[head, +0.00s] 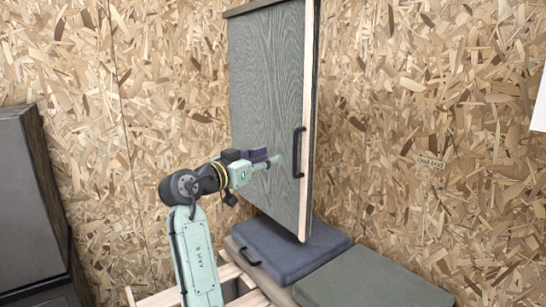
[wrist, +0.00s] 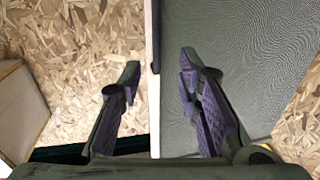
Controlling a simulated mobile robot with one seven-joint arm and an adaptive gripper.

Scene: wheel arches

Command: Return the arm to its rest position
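My gripper (head: 272,160) is in the middle of the head view, on the end of my pale green arm. It is in front of the grey wood-grain cabinet door (head: 262,85), left of the black bar handle (head: 298,152). In the wrist view my gripper (wrist: 158,80) has its two purple-padded fingers spread wide apart, with nothing gripped between them. The door's pale edge (wrist: 154,60) runs between the fingers in that view, and the door face (wrist: 235,50) lies behind the right finger. I cannot tell whether a finger touches the door.
A dark cabinet (head: 25,200) stands at the left. Chipboard walls (head: 420,100) close off the back. Open space shows between the dark cabinet and my arm.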

